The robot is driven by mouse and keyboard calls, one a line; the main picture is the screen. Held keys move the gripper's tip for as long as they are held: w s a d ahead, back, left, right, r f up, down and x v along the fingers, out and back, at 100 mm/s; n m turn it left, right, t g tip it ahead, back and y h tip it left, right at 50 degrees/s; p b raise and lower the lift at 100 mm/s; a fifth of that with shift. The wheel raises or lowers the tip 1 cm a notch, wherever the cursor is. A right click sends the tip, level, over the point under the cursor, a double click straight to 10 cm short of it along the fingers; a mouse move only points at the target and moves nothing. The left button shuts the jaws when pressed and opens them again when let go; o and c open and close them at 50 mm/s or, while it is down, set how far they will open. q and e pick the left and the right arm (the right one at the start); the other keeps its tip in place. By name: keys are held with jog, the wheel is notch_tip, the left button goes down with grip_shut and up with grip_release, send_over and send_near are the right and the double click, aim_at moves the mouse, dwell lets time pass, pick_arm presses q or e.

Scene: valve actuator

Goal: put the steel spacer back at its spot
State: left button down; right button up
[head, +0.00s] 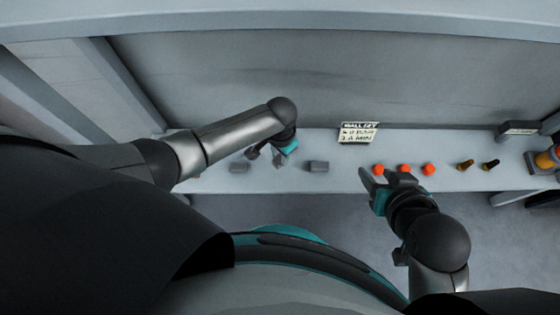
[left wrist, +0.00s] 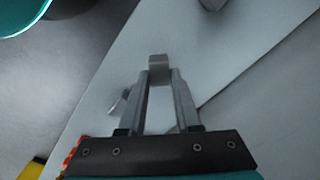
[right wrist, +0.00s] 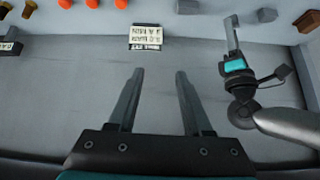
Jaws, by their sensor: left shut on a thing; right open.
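My left gripper (left wrist: 159,82) is shut on a small grey block, likely the steel spacer (left wrist: 158,66), held at its fingertips in the left wrist view. In the head view my left gripper (head: 266,156) is over the left part of the shelf, where its fingers and the held block are hard to tell apart. One grey block (head: 238,167) is left of it and another grey block (head: 318,166) right of it. My right gripper (head: 386,176) is open and empty at the shelf's front edge; its spread fingers also show in the right wrist view (right wrist: 154,82).
The long pale shelf (head: 345,182) runs below a grey back wall. A lettered sign (head: 358,132) stands at its back. Orange pieces (head: 404,169), a brown-topped peg (head: 466,165) and a dark peg (head: 490,165) stand to the right. A dark nameplate (head: 517,128) is farther right.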

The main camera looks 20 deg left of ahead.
aim_at(280, 158)
pick_arm(q)
jog(key=shift+f+b, duration=0.4)
jog(key=shift+f, duration=0.25)
jog(key=shift+f+b, duration=0.4)
jog(key=shift+f, duration=0.15)
jog(key=shift+f+b, duration=0.45)
jog(key=shift+f, duration=0.35)
pick_arm(e)
jog(key=w+a+r+t+y, duration=0.1)
jog(key=w+a+t+y, duration=0.1)
jog(key=a+t, duration=0.2)
jog(key=shift+w+a+r+t+y, duration=0.2)
jog(key=shift+a+t+y, duration=0.2)
jog(key=shift+a, duration=0.35)
pick_arm(q)
jog(key=shift+f, duration=0.15)
jog(key=c, duration=0.6)
grip_release()
pick_arm(e)
jog(key=shift+a, duration=0.15)
